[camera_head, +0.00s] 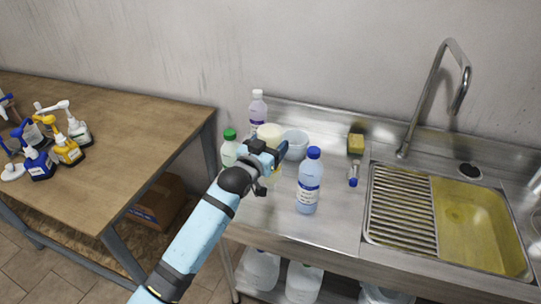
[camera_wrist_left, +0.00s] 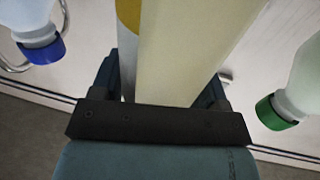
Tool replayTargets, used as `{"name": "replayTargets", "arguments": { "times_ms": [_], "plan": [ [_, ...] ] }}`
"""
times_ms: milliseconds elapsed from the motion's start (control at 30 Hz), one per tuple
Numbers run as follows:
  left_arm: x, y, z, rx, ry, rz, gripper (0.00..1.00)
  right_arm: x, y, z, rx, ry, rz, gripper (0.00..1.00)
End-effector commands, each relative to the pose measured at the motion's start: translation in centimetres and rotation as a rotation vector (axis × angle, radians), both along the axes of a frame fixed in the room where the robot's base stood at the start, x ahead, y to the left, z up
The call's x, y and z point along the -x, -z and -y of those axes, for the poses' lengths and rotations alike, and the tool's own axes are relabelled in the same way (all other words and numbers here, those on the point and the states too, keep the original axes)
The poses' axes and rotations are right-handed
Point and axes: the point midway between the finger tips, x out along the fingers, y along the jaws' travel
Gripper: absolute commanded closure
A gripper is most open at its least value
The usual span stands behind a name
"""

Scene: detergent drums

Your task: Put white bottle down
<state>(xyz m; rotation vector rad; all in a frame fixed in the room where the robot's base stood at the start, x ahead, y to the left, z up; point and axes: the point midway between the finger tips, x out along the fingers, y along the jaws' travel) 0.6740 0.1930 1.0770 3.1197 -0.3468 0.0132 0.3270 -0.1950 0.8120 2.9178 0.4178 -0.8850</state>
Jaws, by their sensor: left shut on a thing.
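The white bottle (camera_head: 269,131), cream-coloured with a pale round top, stands roughly upright at the left end of the steel counter. My left gripper (camera_head: 268,156) is shut on it and hides much of its body. In the left wrist view the white bottle (camera_wrist_left: 195,45) fills the space between the fingers of my left gripper (camera_wrist_left: 160,88), with a yellow patch along one side. Its base is hidden, so I cannot tell whether it touches the counter. My right gripper is not in view.
A green-capped bottle (camera_head: 229,148) is close left, a blue-capped bottle (camera_head: 309,183) to the right. The sink (camera_head: 480,225) is right; pump bottles (camera_head: 67,150) stand on the wooden table (camera_head: 130,110).

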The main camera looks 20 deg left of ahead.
Motion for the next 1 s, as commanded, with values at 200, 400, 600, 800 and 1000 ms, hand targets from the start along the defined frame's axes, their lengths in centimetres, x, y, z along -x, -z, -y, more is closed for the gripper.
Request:
{"name": "replayTargets", "arguments": {
  "times_ms": [200, 400, 600, 800, 1000],
  "plan": [
    [0.0, 3.4, 0.0, 0.0, 0.0, -0.004, 0.55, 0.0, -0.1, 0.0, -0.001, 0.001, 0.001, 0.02],
    [0.0, 4.0, 0.0, 0.0, 0.0, -0.001, 0.55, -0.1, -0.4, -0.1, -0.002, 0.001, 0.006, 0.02],
    [0.0, 4.2, 0.0, 0.001, 0.0, -0.002, 0.55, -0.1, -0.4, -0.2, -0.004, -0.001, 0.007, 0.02],
    [0.0, 4.3, 0.0, 0.001, 0.0, -0.002, 0.06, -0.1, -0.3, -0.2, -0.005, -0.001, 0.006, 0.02],
    [0.0, 4.3, 0.0, 0.001, 0.0, -0.002, 0.06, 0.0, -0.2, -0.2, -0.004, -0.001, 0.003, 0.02]
  ]
}}
